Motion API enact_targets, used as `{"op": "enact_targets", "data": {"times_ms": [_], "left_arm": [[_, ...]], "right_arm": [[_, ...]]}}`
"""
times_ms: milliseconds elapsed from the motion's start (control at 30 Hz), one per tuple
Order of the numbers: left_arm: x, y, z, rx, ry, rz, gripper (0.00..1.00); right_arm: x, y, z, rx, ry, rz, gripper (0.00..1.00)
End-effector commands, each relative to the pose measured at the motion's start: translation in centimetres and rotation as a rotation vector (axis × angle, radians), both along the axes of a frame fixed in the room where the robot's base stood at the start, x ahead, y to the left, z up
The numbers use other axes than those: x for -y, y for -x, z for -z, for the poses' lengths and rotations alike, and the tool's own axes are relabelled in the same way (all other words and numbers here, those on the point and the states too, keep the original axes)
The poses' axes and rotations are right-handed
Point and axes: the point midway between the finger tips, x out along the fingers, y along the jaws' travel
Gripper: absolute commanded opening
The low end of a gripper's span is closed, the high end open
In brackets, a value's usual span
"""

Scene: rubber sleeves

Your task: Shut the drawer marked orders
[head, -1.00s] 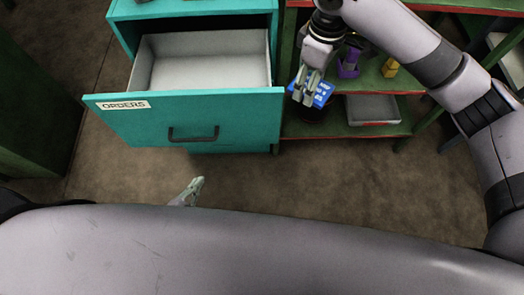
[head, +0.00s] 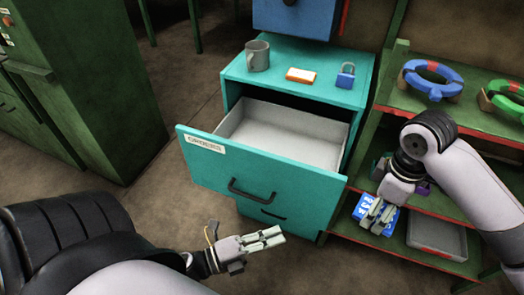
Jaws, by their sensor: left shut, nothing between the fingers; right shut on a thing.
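The teal drawer marked orders (head: 255,190) stands pulled out of its teal cabinet (head: 300,75), with an empty pale inside (head: 290,135). Its label (head: 206,145) is at the front's upper left and its dark handle (head: 252,190) is near the middle. My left gripper (head: 281,234) is shut and empty, in front of and below the drawer front, apart from the handle as far as I can tell. My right gripper (head: 371,222) is shut on a blue box with white print (head: 366,207), right of the drawer by the shelf.
A grey mug (head: 257,55), an orange and white item (head: 300,75) and a blue padlock (head: 345,76) stand on the cabinet top. The green and red shelf rack at right holds rings (head: 432,80) and a grey tray (head: 437,238). A green cabinet (head: 85,80) stands at left.

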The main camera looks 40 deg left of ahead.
Motion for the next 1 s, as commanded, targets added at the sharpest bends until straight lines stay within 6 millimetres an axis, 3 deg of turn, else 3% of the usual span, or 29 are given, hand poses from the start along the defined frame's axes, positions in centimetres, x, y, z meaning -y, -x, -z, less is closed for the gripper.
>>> {"op": "enact_targets", "data": {"times_ms": [200,433,1000], "left_arm": [[2.5,-4.2,-0.2,0.002,0.004,-0.003,0.0],[1.6,-7.1,0.0,0.0,0.0,-0.002,0.0],[1.3,-7.9,0.1,-0.003,0.001,-0.002,0.0]], "right_arm": [[0.0,0.0,-0.8,0.0,0.0,0.001,0.3],[0.0,0.0,-1.0,0.0,0.0,0.001,0.3],[0.0,0.0,-1.0,0.0,0.0,0.001,0.3]]}}
